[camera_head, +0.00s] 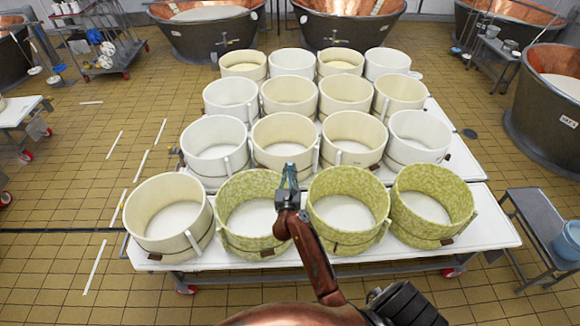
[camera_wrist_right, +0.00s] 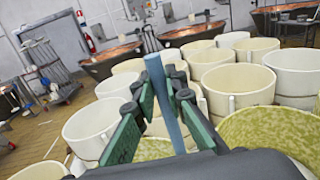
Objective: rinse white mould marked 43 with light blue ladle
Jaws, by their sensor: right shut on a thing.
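My right gripper (camera_head: 287,178) is over the front row of moulds, above the gap between two mottled green ones. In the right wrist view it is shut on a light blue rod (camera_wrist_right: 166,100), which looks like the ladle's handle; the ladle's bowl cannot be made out. Several white moulds stand in the rows behind, among them one at the second row's left (camera_head: 186,140), one at its right end (camera_head: 392,133) and one in the third row (camera_head: 207,100). No number 43 is readable on any mould. My left gripper is out of view.
Mottled green moulds (camera_head: 225,220) and a cream mould (camera_head: 135,218) fill the front row on a white table (camera_head: 502,232). A light blue bucket (camera_head: 567,242) stands on a grey bench (camera_head: 535,210) at the right. Copper vats (camera_head: 213,38) line the back. Tiled floor is free at left.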

